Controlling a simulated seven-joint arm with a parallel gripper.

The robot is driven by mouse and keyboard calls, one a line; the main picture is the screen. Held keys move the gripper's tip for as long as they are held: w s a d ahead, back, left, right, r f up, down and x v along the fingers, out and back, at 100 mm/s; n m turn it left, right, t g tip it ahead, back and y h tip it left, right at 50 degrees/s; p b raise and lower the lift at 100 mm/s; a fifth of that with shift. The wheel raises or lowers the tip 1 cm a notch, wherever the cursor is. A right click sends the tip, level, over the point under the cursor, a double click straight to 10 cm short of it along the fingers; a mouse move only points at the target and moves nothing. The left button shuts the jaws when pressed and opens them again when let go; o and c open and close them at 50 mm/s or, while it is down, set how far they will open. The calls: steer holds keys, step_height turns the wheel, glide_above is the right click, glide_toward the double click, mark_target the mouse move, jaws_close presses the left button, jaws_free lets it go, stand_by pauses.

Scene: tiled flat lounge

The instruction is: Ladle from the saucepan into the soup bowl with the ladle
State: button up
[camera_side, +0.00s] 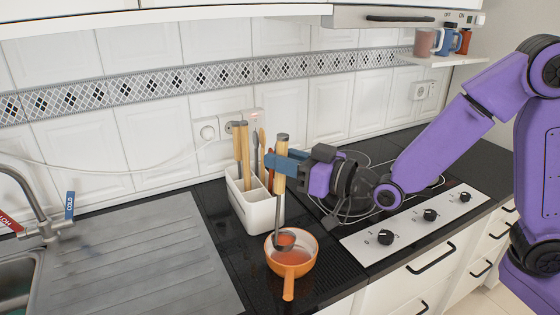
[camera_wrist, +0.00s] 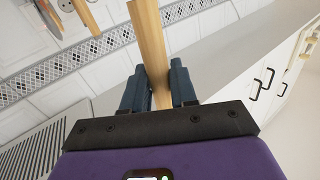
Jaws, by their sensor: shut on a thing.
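My gripper (camera_side: 284,164) is shut on the wooden handle of the ladle (camera_side: 280,184) and holds it nearly upright. In the wrist view the handle (camera_wrist: 149,35) stands between the two blue fingers of my gripper (camera_wrist: 158,88). The ladle's metal shaft runs down to its bowl, which is at the orange saucepan (camera_side: 291,266). The saucepan stands on the dark counter with its short handle toward the camera, and reddish-orange contents show inside. I cannot tell how deep the ladle's bowl sits or what it holds. I see no separate soup bowl.
A white utensil holder (camera_side: 258,210) with several wooden-handled tools stands close behind the saucepan. A hob with a white knob panel (camera_side: 410,225) lies to the right. A ribbed steel drainboard (camera_side: 130,260) and a sink tap (camera_side: 38,205) are at the left.

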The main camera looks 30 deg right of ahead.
steer(key=shift+w+d+f+m+t, duration=0.6)
steer(key=shift+w+d+f+m, duration=1.15)
steer(key=shift+d+m, duration=1.95)
steer(key=shift+w+d+f+m+t, duration=0.6)
steer(key=shift+w+d+f+m, duration=1.2)
steer(key=shift+d, duration=3.25)
steer(key=w+d+f+m+t+h, duration=0.1)
steer(key=d+f+m+h, duration=0.1)
steer(key=d+f+m, duration=0.3)
steer(key=shift+w+f+m, duration=0.15)
steer(key=shift+f+m, duration=1.55)
steer(key=shift+f, duration=1.8)
